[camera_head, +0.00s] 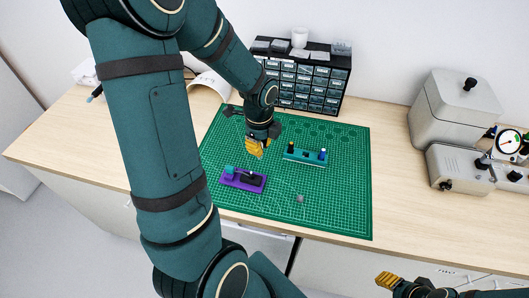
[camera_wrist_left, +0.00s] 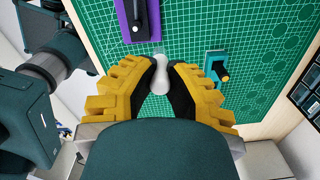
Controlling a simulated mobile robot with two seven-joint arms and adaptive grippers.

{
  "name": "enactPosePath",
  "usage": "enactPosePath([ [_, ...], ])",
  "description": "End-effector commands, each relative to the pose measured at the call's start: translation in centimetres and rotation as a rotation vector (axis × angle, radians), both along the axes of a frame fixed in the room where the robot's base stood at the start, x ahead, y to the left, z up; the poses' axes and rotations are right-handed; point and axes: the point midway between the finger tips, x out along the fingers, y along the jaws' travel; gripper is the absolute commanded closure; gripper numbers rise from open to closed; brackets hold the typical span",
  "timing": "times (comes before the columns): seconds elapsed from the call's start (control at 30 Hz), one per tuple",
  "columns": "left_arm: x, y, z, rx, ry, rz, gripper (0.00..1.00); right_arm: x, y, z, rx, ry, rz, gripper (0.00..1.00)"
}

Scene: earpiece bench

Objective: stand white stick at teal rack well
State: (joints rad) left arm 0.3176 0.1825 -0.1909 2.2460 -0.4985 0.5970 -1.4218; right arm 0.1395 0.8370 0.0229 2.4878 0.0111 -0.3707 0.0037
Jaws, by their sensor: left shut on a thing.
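My left gripper (camera_head: 255,148) is above the green mat, between the purple rack and the teal rack (camera_head: 303,157). In the left wrist view, my left gripper (camera_wrist_left: 162,76) is shut on the white stick (camera_wrist_left: 160,76), whose rounded white end shows between the fingertips. I cannot make out the stick in the head view.
A purple rack (camera_head: 232,183) with a black piece and a teal piece lies left on the green mat (camera_head: 345,200). A small grey item (camera_head: 300,198) lies near the mat's front. A drawer cabinet (camera_head: 330,91) stands behind; a grey machine (camera_head: 462,115) stands right.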

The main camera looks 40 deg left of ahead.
Motion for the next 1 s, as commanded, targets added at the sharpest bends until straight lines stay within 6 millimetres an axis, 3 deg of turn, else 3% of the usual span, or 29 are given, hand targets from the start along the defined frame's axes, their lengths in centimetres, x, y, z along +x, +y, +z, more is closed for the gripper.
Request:
enactPosePath([
  [0.2,8.1,-2.0,-0.6,0.003,0.002,-0.007,1.0,0.0,-0.1,0.8,0.004,-0.001,0.001,0.53],
  [0.4,13.3,-4.5,-1.2,-0.002,0.0,-0.004,1.0,-0.1,-0.2,1.2,0.006,0.0,0.001,0.53],
  [0.6,15.3,-5.8,-1.5,-0.005,-0.002,-0.001,1.0,-0.1,-0.2,1.4,0.007,0.0,0.0,0.53],
  [1.0,15.4,-5.8,-1.5,-0.006,-0.002,0.002,1.0,-0.1,-0.2,1.3,0.007,-0.001,0.0,0.53],
])
